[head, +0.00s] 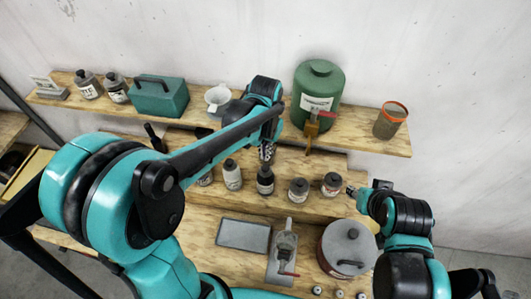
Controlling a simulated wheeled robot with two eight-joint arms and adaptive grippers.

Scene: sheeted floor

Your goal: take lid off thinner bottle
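Several small bottles with dark lids stand in a row on the middle wooden shelf. A pale, labelled bottle (232,178) stands left of a darker, slim bottle (265,184). Which one is the thinner bottle I cannot read from the labels. My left gripper (266,153) points down just above the slim dark bottle's top. Whether it touches the lid is too small to tell, and its finger opening is unclear. My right gripper (352,191) is at the shelf's right end, beside a short bottle (331,185); its fingers are too small to read.
The upper shelf holds a green box (160,98), a white funnel (217,97), a large green canister (318,92) and an orange-rimmed jar (390,120). Below are a grey tray (243,236), a scoop (284,250) and a big lidded pot (347,245).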

